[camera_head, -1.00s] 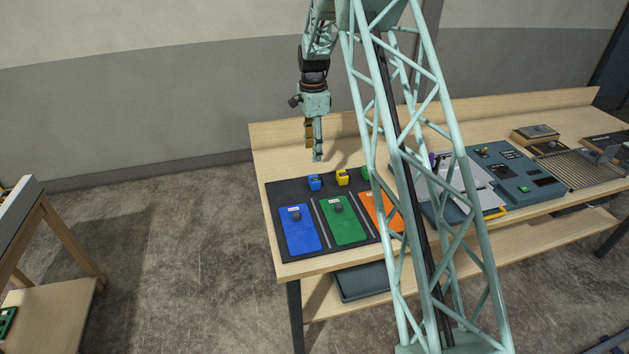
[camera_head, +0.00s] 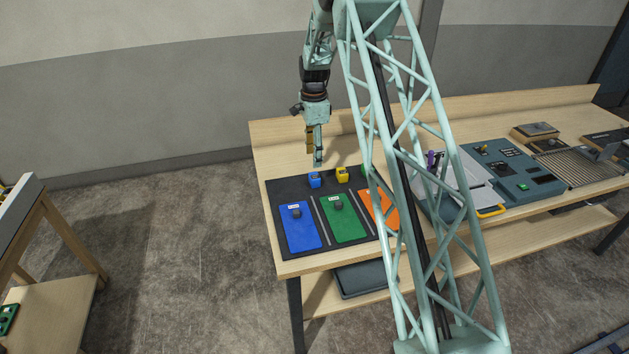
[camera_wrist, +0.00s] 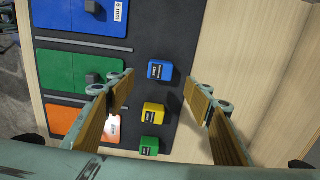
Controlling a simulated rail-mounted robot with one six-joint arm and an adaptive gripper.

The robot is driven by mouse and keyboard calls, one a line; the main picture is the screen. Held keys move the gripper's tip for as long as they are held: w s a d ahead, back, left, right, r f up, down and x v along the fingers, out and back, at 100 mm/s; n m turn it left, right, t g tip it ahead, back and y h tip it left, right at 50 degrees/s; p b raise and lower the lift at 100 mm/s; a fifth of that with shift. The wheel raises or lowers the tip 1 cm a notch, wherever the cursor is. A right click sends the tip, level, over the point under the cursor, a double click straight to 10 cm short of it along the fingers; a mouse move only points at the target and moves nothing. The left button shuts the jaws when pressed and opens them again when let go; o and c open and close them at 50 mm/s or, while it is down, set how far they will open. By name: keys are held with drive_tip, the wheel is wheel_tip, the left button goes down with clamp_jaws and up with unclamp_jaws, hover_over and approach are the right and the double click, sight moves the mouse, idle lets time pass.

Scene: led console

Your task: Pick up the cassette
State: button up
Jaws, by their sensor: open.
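Three small labelled blocks, which look like cassettes, stand in a row on the dark mat: a blue one (camera_head: 314,181) (camera_wrist: 160,71), a yellow one (camera_head: 342,175) (camera_wrist: 153,113) and a green one (camera_wrist: 149,146). The green one is mostly hidden behind my arm in the head view. Which one is the task's cassette I cannot tell. My gripper (camera_head: 318,164) (camera_wrist: 159,82) points down, open and empty, above the back of the mat near the blue block. In the wrist view the blue block shows between the spread fingertips, apart from both.
The dark mat (camera_head: 285,245) carries blue (camera_head: 298,232), green (camera_head: 347,228) and orange (camera_head: 378,211) plates, with dark knobs on the blue and green ones. Thin grey strips divide them. A grey-blue console (camera_head: 515,180) stands to the right. Bare wood lies behind the mat.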

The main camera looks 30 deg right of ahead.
hover_over(314, 175)
drive_tip(key=shift+s+a+f, duration=0.15)
drive_tip(key=shift+f, duration=2.55)
drive_tip(key=shift+p, duration=0.3)
drive_tip(key=shift+f+p, duration=0.55)
drive_tip(key=shift+f, duration=2)
drive_tip(key=c, duration=1)
